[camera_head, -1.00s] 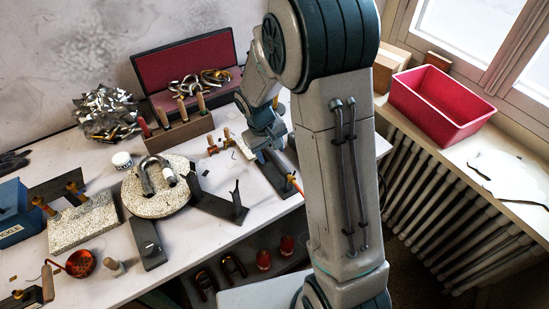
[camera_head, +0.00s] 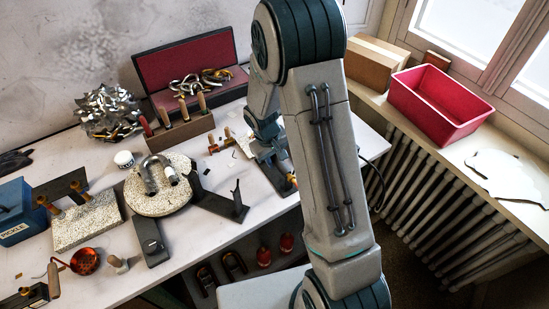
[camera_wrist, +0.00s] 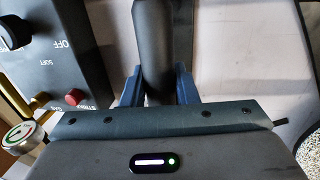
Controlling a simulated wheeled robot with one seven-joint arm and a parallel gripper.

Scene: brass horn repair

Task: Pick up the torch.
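A dark, rounded cylinder (camera_wrist: 153,40), which looks like the torch's handle, lies between the two blue fingers of my gripper (camera_wrist: 158,88) in the wrist view. The fingers sit close along both its sides; whether they press on it cannot be told. Its far end leaves the top of the picture and its near end goes behind my gripper's body. In the head view my arm hides most of my gripper and the torch, over the right end of the bench.
A dark control box (camera_wrist: 70,55) with a black knob and a red button stands close at left in the wrist view. On the bench (camera_head: 190,232) are a round stone slab (camera_head: 135,203), a tool block (camera_head: 178,138) and a dark stand (camera_head: 225,205). A red bin (camera_head: 440,105) is on the sill.

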